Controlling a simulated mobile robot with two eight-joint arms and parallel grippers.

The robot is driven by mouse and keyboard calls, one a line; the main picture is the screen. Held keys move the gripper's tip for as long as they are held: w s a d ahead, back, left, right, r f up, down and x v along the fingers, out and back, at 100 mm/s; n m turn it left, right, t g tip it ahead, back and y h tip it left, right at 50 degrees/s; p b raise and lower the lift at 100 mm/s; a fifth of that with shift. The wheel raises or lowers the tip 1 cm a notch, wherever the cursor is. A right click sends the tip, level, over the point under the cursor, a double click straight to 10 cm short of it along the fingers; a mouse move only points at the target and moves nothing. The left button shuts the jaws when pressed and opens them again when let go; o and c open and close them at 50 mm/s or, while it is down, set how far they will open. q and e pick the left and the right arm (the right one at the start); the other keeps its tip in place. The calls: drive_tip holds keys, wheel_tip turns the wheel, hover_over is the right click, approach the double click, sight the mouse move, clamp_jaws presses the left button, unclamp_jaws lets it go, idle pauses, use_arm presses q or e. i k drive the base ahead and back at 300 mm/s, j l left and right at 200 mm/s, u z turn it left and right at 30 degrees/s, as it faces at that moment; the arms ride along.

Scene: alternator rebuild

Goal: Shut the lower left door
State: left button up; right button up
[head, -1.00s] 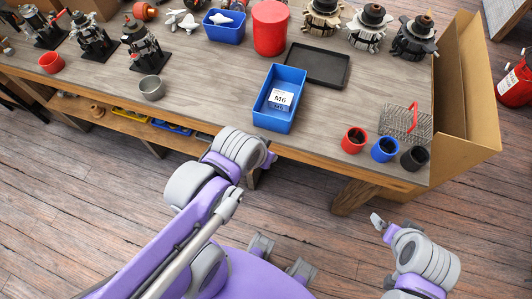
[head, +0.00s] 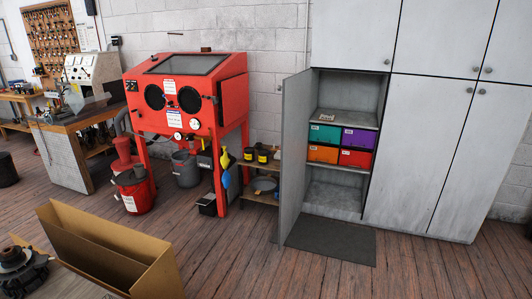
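The lower left door (head: 294,152) of the grey cabinet stands wide open, swung out to the left of its opening. The open compartment (head: 335,199) shows shelves with teal (head: 324,133), purple (head: 358,139), orange (head: 323,153) and red (head: 355,158) boxes. The other cabinet doors, such as the lower middle door (head: 415,150) and the upper left door (head: 352,35), are shut. Neither of my grippers shows in the head view now.
A dark mat (head: 331,242) lies on the floor before the opening. A red blasting cabinet (head: 183,100) and a low shelf with tins (head: 262,160) stand left of the door. A cardboard box (head: 110,250) is at the lower left.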

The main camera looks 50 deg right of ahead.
sight(296, 89)
drive_tip(key=l+z, duration=0.4)
drive_tip(key=z, duration=0.25)
drive_tip(key=i+l+z, duration=0.25)
drive_tip(key=l+z, duration=0.15)
drive_tip(key=i+l+z, duration=0.35)
drive_tip(key=l, duration=0.15)
drive_tip(key=i+l, duration=0.15)
drive_tip(key=i, duration=0.3)
drive_tip(key=i+l+z, duration=0.1)
drive_tip(key=i, duration=0.4)
drive_tip(key=i+l, duration=0.2)
drive_tip(key=i, duration=0.25)
drive_tip(key=i+j+z, duration=0.75)
drive_tip(key=z, duration=0.15)
drive_tip(key=j+z, duration=0.25)
drive_tip(key=j, duration=0.3)
drive_tip(key=i+j+z, duration=0.1)
drive_tip(key=j+z, duration=0.15)
drive_tip(key=j, duration=0.3)
drive_tip(key=i+j, duration=0.15)
drive_tip(key=i, duration=0.15)
drive_tip(key=i+j, duration=0.1)
drive_tip(key=i, duration=0.15)
drive_tip(key=j+z, duration=0.15)
drive_tip(key=j, duration=0.5)
drive_tip(key=k+j+z, duration=0.15)
drive_tip(key=j, duration=0.5)
drive_tip(key=i+j, duration=0.05)
